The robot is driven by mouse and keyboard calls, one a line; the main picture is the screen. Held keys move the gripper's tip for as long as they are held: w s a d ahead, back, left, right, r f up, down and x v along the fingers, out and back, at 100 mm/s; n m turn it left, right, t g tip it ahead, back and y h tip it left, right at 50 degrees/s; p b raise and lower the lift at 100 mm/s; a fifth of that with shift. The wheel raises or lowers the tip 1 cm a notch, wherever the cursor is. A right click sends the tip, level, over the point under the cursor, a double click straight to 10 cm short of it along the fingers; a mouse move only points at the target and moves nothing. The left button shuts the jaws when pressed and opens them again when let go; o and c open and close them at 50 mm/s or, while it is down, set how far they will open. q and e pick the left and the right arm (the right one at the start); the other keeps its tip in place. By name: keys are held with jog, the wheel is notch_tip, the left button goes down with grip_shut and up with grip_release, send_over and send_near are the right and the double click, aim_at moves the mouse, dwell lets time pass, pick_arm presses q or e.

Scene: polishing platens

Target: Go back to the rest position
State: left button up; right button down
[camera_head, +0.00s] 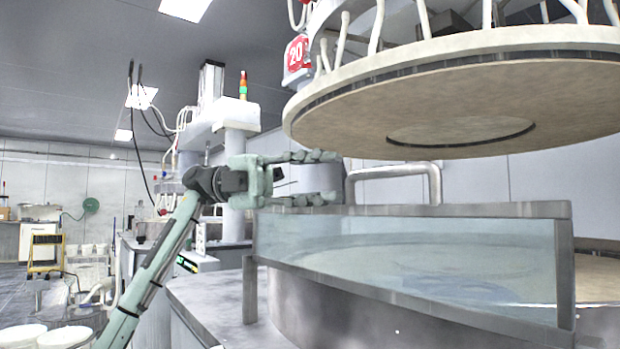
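My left gripper (318,178) is in the middle of the head view, at the end of my green-grey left arm, which comes up from the lower left. Its two fingers point right and stand apart, one above the other, with nothing seen between them. It shows just above the left end of the clear splash guard and left of a metal tube handle (432,182). My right gripper is not in the view.
A large round upper platen (350,100) hangs at the upper right. Below it, a clear guard (400,255) with a metal frame surrounds the lower platen. A grey ledge (215,300) lies in front. Buckets (60,337) and a yellow step stool (46,252) stand at left.

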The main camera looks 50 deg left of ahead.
pick_arm(q)
jog(key=shift+v, duration=0.95)
